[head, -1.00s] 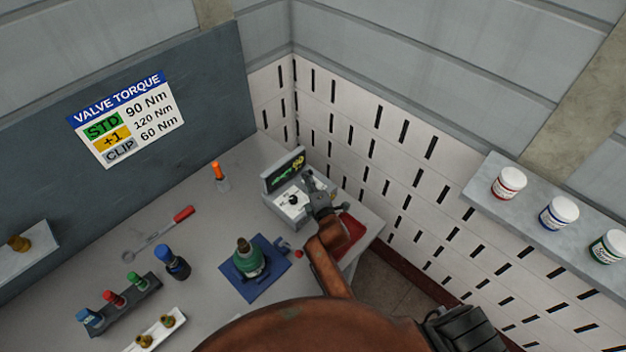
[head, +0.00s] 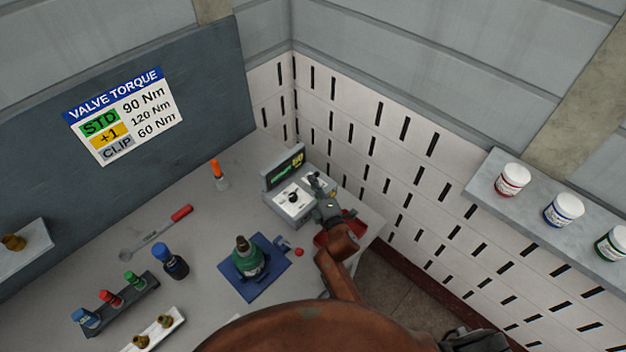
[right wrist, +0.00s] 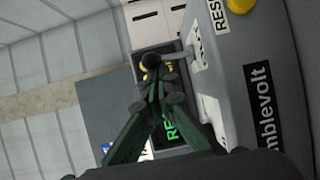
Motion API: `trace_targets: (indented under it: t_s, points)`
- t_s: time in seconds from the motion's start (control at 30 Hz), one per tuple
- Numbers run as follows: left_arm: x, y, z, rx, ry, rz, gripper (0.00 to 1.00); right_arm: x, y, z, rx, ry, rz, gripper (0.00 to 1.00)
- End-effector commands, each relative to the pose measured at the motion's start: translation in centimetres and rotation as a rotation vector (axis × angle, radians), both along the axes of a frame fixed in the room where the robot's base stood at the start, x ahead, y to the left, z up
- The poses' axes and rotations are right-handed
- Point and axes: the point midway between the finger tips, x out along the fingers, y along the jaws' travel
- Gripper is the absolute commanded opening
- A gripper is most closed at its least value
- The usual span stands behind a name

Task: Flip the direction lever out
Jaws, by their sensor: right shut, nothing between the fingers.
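The grey control box (head: 290,200) stands at the back right of the bench, with a tilted screen and white panels on top. My right gripper (head: 317,183) is over its right side, pointing at the right-hand panel. In the right wrist view the fingers (right wrist: 158,82) are shut with nothing between them. A lever with a dark ball knob (right wrist: 150,61) and a pale rod shows just past the fingertips, close to them; I cannot tell whether they touch. The rod runs to a slotted plate on the box face. My left gripper is not in view.
A red tray (head: 328,236) lies beside the box, partly behind my right arm. A green-bodied valve (head: 249,262) stands on a blue mat (head: 232,283). An orange-handled tool (head: 217,172) stands left of the box. The slotted white wall (head: 400,170) is close on the right.

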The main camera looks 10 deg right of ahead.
Motion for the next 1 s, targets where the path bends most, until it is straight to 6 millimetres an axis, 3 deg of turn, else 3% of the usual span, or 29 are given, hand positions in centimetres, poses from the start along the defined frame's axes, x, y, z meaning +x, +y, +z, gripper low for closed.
trace_targets:
  t_s: [0.33,0.47,0.8,1.0]
  points:
    - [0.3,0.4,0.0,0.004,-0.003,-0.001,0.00,-0.3,-0.4,-0.2,-0.002,0.003,-0.004,0.00]
    - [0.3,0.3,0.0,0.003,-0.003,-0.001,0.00,-1.4,-0.5,-0.2,-0.002,0.003,-0.004,0.00]
    - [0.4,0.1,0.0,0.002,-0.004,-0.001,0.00,-8.2,-1.1,0.1,-0.001,0.004,-0.001,0.00]
    - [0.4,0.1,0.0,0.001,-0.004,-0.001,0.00,-11.1,-1.5,0.4,-0.001,0.001,-0.001,0.00]
